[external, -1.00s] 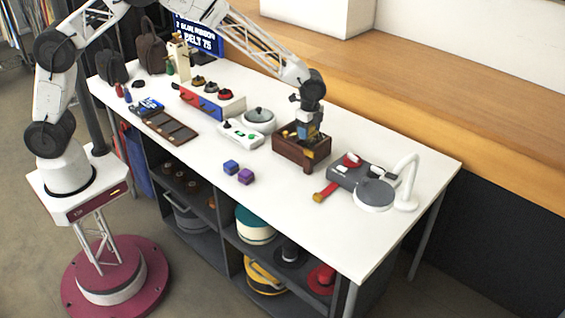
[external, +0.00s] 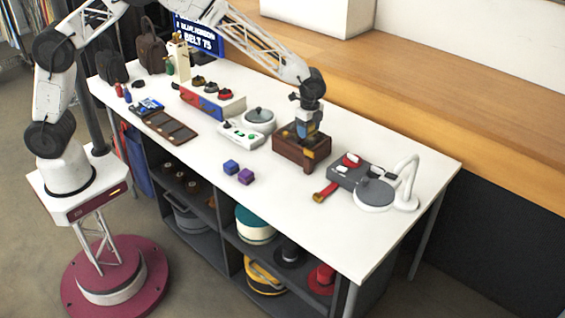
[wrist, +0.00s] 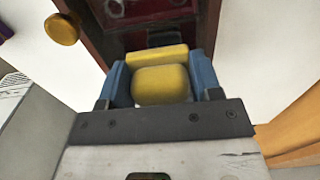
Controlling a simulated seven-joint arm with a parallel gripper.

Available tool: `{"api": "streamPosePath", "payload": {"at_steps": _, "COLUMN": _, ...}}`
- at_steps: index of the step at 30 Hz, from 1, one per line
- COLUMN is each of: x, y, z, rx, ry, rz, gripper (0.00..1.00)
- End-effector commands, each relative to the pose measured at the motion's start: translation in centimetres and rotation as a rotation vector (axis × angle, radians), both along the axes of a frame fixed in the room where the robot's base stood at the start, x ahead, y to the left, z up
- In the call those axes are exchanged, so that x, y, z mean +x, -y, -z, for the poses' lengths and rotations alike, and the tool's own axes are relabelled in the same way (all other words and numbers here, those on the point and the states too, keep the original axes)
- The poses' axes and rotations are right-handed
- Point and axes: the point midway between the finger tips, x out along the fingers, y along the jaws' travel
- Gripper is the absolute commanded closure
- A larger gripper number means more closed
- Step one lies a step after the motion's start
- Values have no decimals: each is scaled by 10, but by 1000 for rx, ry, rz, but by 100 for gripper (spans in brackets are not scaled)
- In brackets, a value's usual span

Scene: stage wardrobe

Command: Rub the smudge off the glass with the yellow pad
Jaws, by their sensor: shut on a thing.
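The yellow pad (wrist: 160,84) sits between the blue fingers of my gripper (wrist: 163,82) in the wrist view, and the fingers are shut on it. In the external view my gripper (external: 306,130) points down at the brown wooden box (external: 290,152), low over its top. The box frame (wrist: 95,32) also shows ahead of the pad in the wrist view, around a dark red, glossy panel (wrist: 150,14) that looks like glass. A pale spot shows on the panel's upper left; I cannot tell if it is the smudge. Contact between pad and panel cannot be made out.
A round yellow knob (wrist: 62,29) sticks out beside the box. A grey device with a white lamp (external: 405,180) stands to the right. The table's front right is clear.

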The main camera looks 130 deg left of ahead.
Motion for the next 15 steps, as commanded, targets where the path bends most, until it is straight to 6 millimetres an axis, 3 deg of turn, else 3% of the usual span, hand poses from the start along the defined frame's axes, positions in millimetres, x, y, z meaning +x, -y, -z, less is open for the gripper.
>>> {"api": "streamPosePath", "payload": {"at_steps": 1, "x": 1, "y": -2, "z": -10, "rx": 5, "ry": 4, "rz": 0, "gripper": 67}}
{"api": "streamPosePath", "payload": {"at_steps": 15, "x": 1, "y": -2, "z": -52, "rx": 6, "ry": 5, "rz": 0, "gripper": 67}}
